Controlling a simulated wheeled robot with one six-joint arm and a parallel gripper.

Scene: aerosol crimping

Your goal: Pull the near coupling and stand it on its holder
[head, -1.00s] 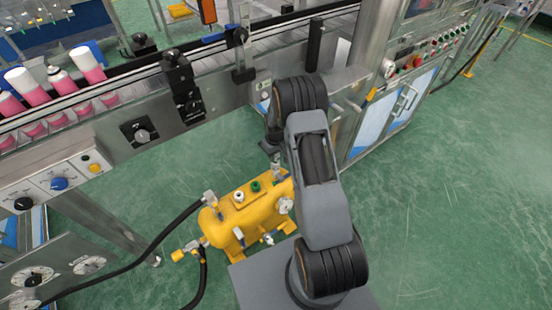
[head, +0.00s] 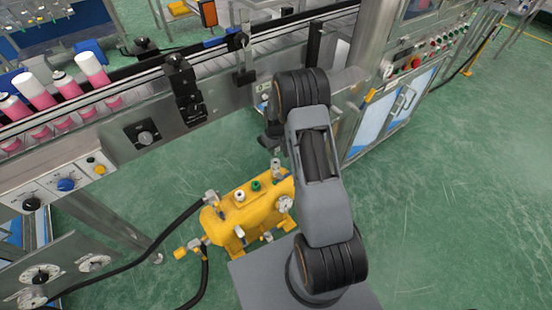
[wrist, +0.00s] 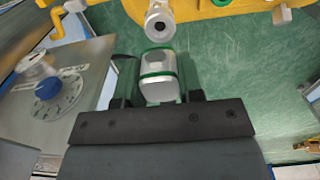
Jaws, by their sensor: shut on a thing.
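In the wrist view my gripper (wrist: 158,98) is shut on the near coupling (wrist: 158,66), a silver body with a green band. The coupling lies lengthwise between the fingers, its far end just short of a silver fitting (wrist: 158,22) on the yellow tank (wrist: 225,8). The fitting's open dark bore faces me. Any gap between them looks small, and I cannot tell if they touch. In the head view my gripper (head: 271,140) shows only in part beside the arm, and the coupling in it is hidden. I cannot make out the holder with certainty.
The yellow tank (head: 235,219) stands on the green floor with black hoses (head: 150,248) running left. A conveyor with pink cans (head: 66,86) crosses behind. A panel with a blue knob (wrist: 47,88) is left of my gripper. Open floor (head: 455,200) lies right.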

